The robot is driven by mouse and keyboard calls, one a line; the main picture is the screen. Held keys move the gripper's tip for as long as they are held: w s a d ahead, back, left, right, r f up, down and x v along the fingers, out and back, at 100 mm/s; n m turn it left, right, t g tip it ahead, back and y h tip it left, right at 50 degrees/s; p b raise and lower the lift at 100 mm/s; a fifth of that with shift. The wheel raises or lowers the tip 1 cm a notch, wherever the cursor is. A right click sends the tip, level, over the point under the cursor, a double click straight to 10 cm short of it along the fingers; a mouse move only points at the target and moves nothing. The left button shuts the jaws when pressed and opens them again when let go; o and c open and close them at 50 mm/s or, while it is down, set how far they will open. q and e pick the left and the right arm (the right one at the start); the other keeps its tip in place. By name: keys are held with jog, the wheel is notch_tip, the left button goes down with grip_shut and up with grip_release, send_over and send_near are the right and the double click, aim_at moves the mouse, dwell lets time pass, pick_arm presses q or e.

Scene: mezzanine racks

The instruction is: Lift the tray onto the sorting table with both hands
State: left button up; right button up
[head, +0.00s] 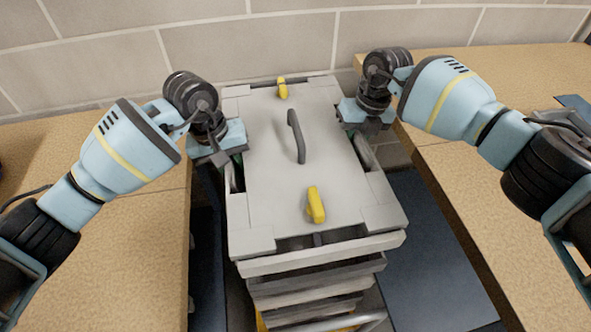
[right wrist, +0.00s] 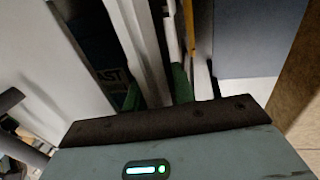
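The tray (head: 265,190) is a pale grey box top with a dark central handle and two yellow latches. It sits level on a stack of similar grey trays (head: 310,285). My left gripper (head: 232,160) is at the tray's left side, pointing down at the rim; its fingertips are mostly hidden. My right gripper (head: 362,130) is at the right side. In the right wrist view its green finger pads (right wrist: 157,92) stand apart, with a pale upright wall (right wrist: 146,50) between them. Tan tabletops lie left (head: 130,240) and right (head: 480,190); I cannot tell which is the sorting table.
A grey block wall (head: 260,45) stands close behind the stack. A dark blue panel (head: 430,250) lies low between the stack and the right tabletop. A narrow dark gap (head: 207,260) separates the stack from the left tabletop. Both tabletops have wide bare areas.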

pick_arm(q)
grip_shut()
pick_arm(e)
grip_shut()
pick_arm(q)
jog(key=shift+w+d+r, duration=0.1)
jog(key=shift+r, duration=0.1)
pick_arm(e)
jog(key=shift+w+r, duration=0.1)
jog(key=shift+r, duration=0.1)
